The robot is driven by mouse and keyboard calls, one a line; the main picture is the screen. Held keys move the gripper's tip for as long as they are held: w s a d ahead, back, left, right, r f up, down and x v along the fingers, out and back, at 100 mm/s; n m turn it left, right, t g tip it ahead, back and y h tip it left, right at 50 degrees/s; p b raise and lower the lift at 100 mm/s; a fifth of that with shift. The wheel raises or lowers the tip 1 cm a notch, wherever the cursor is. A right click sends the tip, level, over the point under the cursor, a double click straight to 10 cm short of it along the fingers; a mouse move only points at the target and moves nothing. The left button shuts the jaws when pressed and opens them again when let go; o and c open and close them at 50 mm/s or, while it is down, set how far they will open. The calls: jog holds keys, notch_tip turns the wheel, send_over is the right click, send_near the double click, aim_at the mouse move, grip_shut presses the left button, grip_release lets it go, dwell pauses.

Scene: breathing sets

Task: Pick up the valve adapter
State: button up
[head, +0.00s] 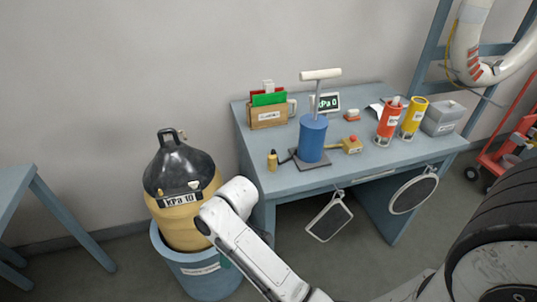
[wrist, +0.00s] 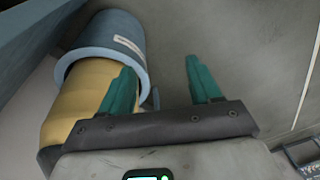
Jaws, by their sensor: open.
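A small yellow piece with a dark top (head: 272,160) stands upright on the left front of the blue workbench (head: 384,155), left of a blue hand pump (head: 312,137). It looks like the valve adapter, but no label on it can be read. My gripper (wrist: 162,78) is open, with its two teal fingers spread and nothing between them. It is low beside the bench, near the blue tub, away from the small yellow piece. In the head view my arm hides most of it. The wrist view does not show the yellow piece.
A yellow cylinder with a black top (head: 182,175) stands in a blue tub (head: 170,262), close left of my arm; the tub also fills the wrist view's left (wrist: 110,35).

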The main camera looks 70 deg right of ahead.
jog(key=w+d+r+n+p, duration=0.15)
jog(key=w+d+r, duration=0.25)
jog(key=d+r, duration=0.45)
notch_tip(320, 180, up, 10)
jog(key=n+g+h+p, duration=0.1)
jog(key=p, duration=0.3)
send_over(272, 155)
jog(key=shift+w+d+f, duration=0.1)
jog(key=shift+w+f, duration=0.05)
jog(key=shift+d+f+b, duration=0.15)
jog(key=shift+f+b, duration=0.05)
jog(key=shift+b, duration=0.15)
notch_tip(272, 155, down, 4)
jog(key=shift+r+b, duration=0.1)
jog(key=shift+b, duration=0.55)
jog(key=shift+s+a+f+p, duration=0.1)
jog(key=shift+f+p, duration=0.25)
jog(key=shift+f, duration=1.25)
jog(key=shift+s+a+f+p, duration=0.1)
jog(key=shift+f+p, duration=0.2)
jog(key=shift+f, duration=1.3)
jog(key=shift+c, duration=0.2)
grip_shut()
